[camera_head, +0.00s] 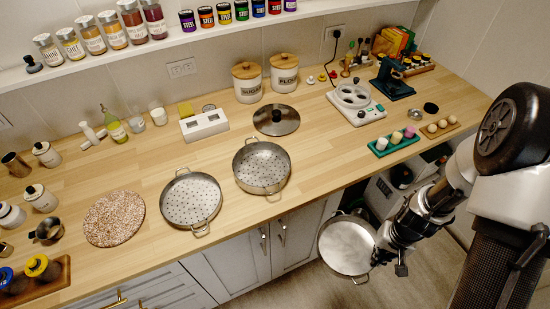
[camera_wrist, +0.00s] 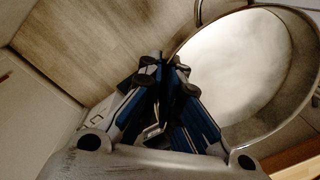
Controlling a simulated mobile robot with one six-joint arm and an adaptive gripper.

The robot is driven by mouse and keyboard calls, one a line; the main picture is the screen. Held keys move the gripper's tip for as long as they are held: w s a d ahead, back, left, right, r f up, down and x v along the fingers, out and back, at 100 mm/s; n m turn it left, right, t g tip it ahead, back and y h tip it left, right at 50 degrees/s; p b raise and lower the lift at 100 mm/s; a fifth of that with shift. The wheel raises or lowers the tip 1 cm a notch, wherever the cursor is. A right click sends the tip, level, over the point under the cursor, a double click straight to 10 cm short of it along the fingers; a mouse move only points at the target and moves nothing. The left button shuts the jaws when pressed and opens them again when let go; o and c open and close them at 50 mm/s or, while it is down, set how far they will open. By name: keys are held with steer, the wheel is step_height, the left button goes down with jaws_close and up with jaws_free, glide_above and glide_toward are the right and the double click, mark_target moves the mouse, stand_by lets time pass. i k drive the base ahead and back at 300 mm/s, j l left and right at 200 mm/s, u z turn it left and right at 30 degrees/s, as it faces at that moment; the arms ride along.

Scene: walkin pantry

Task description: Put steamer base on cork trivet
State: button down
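The steamer base (camera_head: 346,246) is a round, shiny metal pan with a plain floor and small loop handles. It hangs in the air in front of the counter, below the worktop edge. My gripper (camera_head: 378,256) is shut on its right side. In the wrist view my gripper (camera_wrist: 165,66) has its fingers together at the rim of the steamer base (camera_wrist: 235,70); the exact contact is partly hidden. The cork trivet (camera_head: 113,219), a round speckled brown mat, lies bare on the counter at the left.
Two perforated steamer tiers (camera_head: 191,201) (camera_head: 262,166) stand right of the trivet. Behind them are a dark-centred lid (camera_head: 276,120) and a white timer box (camera_head: 204,125). A metal cup (camera_head: 47,232) and a jar tray (camera_head: 40,284) lie left of the trivet. Cabinets (camera_head: 228,265) stand below the counter.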

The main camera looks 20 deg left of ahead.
mark_target(113, 215)
steer(key=k+j, duration=1.05)
steer(key=j, duration=0.25)
